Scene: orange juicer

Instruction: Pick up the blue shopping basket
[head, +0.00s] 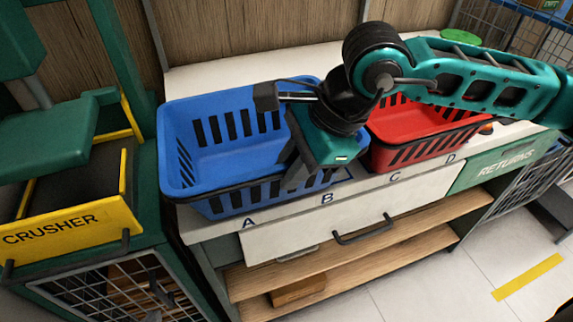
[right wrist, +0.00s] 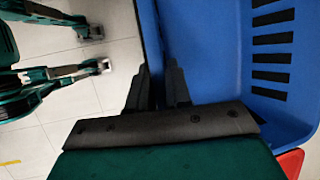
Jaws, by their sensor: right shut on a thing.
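The blue shopping basket (head: 228,160) stands upright at the left end of the white counter, behind the letters A and B. I cannot tell whether its base touches the counter. My right gripper (head: 296,172) comes in from the right and is shut on the basket's near rim, toward its right end. In the right wrist view the fingers (right wrist: 158,88) sit on either side of the blue rim, with the basket (right wrist: 205,50) open to the right. The gripper and forearm hide the basket's right part. I do not make out my left gripper.
A red basket (head: 405,150) stands close on the right, partly behind my right arm. A green crusher with a yellow front (head: 75,230) stands close on the left. A wooden wall (head: 250,35) rises behind the counter (head: 215,80). A drawer handle (head: 362,232) juts out below.

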